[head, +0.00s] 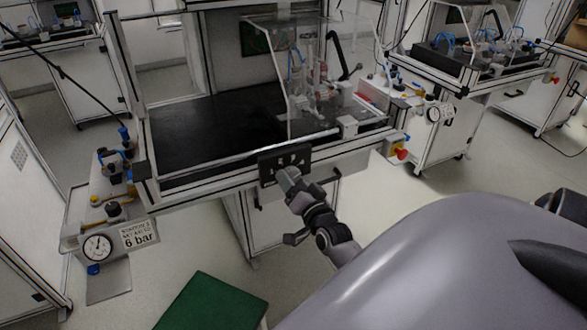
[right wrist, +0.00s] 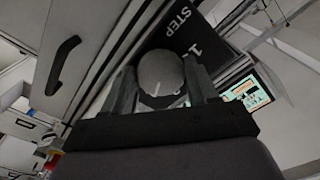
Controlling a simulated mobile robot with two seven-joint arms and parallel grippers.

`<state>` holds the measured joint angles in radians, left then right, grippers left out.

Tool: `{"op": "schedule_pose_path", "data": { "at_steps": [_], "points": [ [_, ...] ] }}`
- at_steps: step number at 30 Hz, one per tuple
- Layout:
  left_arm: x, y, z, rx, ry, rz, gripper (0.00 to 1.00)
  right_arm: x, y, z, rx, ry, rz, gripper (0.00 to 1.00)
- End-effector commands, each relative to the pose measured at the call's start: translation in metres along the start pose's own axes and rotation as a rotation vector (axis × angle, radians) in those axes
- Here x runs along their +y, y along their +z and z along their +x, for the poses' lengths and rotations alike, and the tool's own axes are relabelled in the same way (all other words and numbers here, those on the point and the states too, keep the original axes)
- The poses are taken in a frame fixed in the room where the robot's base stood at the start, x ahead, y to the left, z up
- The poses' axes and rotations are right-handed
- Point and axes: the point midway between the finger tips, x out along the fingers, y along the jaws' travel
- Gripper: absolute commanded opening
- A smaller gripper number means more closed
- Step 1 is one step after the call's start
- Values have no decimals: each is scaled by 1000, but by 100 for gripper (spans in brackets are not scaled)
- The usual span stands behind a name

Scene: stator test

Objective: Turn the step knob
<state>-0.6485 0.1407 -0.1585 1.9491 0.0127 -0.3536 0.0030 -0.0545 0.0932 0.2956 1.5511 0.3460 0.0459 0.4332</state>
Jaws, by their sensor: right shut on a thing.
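The step knob (right wrist: 160,75) is a round dark grey knob with a white pointer line, on a black panel marked "STEP" (right wrist: 185,35) in the right wrist view. My right gripper (right wrist: 162,85) has one finger on each side of the knob and is shut on it. In the head view the black control panel (head: 271,167) is on the front edge of the workbench, and my right gripper (head: 288,178) is against its lower part, hiding the knob. My left gripper is not in view.
The bench has a bare black top (head: 215,135) and a clear cover (head: 318,75) over a fixture with blue tubes. A pressure gauge (head: 97,246) and fittings hang at the left. A red emergency button (head: 402,154) is at the right. A green surface (head: 210,303) lies below.

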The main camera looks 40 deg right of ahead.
Motion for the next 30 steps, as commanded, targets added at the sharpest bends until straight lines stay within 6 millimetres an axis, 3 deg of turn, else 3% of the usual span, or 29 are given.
{"op": "schedule_pose_path", "data": {
  "at_steps": [18,19,21,30],
  "points": [
    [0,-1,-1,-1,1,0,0,0,0,0,-1,0,52,28],
    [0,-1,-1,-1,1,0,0,0,0,0,-1,0,52,62],
    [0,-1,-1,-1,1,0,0,0,0,0,-1,0,52,84],
    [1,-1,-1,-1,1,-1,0,0,0,-1,-1,0,49,84]
  ]
}}
